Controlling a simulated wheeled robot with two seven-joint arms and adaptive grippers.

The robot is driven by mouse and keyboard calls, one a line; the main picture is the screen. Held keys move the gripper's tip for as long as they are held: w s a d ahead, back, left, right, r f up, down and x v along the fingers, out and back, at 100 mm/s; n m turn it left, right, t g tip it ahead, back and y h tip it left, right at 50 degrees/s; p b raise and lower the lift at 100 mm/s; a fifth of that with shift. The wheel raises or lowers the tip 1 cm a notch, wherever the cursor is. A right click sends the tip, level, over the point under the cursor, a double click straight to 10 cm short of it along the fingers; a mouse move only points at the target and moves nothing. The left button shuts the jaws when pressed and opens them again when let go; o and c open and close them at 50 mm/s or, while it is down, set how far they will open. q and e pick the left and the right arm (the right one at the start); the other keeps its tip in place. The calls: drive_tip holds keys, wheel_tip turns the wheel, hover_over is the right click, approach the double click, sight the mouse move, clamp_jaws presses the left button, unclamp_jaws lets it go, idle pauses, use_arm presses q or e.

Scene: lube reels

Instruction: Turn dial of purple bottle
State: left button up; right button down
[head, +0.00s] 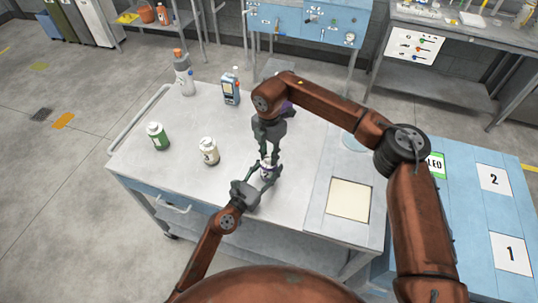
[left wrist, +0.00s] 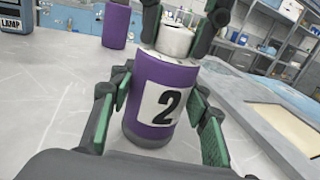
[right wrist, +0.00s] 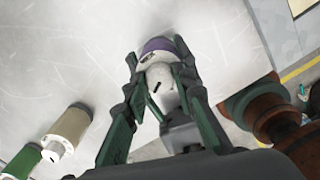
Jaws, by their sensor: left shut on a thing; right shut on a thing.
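The purple bottle with a "2" label (left wrist: 155,105) stands upright on the grey table and has a white cap (left wrist: 175,40). In the head view it is small and mostly hidden between my grippers. My left gripper (head: 264,176) is shut on the bottle's body, with green finger pads on both sides in the left wrist view. My right gripper (head: 268,158) reaches down from above and is shut on the white cap. In the right wrist view the cap (right wrist: 160,82) has a dark mark and sits between the fingers, with the purple body partly showing behind.
A second purple bottle (left wrist: 117,24) stands behind. A square cream panel (head: 349,198) lies at the right.

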sight(269, 157)
drive_tip(key=n, duration=0.4)
drive_tip(key=shift+n, duration=0.3)
drive_tip(key=n, duration=1)
drive_tip(key=shift+n, duration=0.4)
drive_tip(key=n, duration=0.4)
drive_tip(key=shift+n, duration=0.4)
use_arm(q)
drive_tip(key=shift+a, duration=0.1)
use_arm(e)
drive_tip(key=c, duration=1.6)
unclamp_jaws()
wheel_tip(269, 157, up, 12)
